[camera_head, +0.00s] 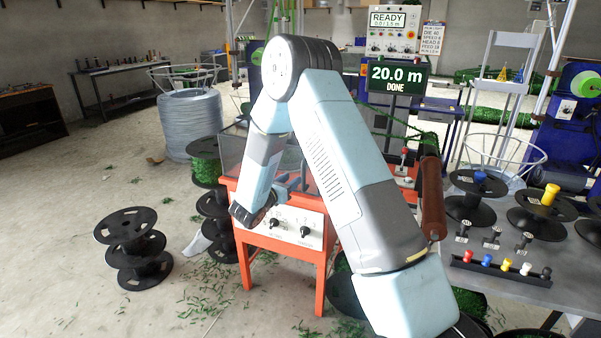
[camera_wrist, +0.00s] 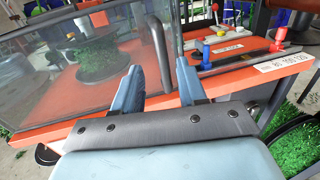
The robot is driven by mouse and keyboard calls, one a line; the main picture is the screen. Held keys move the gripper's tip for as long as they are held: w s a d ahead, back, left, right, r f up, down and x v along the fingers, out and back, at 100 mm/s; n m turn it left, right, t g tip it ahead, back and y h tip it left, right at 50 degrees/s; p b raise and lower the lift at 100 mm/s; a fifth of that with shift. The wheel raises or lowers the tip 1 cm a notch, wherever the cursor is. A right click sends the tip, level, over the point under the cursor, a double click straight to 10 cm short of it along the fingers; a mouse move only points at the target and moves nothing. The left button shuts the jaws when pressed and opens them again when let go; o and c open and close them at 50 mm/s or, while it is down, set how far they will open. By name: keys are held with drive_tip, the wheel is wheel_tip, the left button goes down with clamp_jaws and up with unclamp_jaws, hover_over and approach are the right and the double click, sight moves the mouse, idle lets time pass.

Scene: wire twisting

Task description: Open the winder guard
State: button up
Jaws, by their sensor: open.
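The winder is an orange machine (camera_head: 318,245) with a control panel on its front. Its clear, dark-edged guard (camera_wrist: 125,50) stands over the orange bed and appears closed. It also shows beside my arm in the head view (camera_head: 230,152). A dark spool with green wire (camera_wrist: 95,58) shows through the guard. My gripper (camera_wrist: 158,82) is open, its two blue fingers apart at the guard's lower right corner. The guard's edge shows between the fingers; I cannot tell whether they touch it. In the head view my arm hides much of the guard and the fingertips.
Blue and red knobs (camera_wrist: 190,80) sit on the orange bed right of the fingers. Black spools (camera_head: 135,245) stand on the floor to the left. A grey table (camera_head: 500,275) with spools and coloured pegs is at right. A display (camera_head: 395,78) reads 20.0 m DONE.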

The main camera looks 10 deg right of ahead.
sight(302, 172)
drive_tip(key=x, duration=0.8)
drive_tip(key=shift+w+d, duration=0.25)
drive_tip(key=shift+d, duration=0.05)
drive_tip(key=shift+c, duration=0.4)
clamp_jaws()
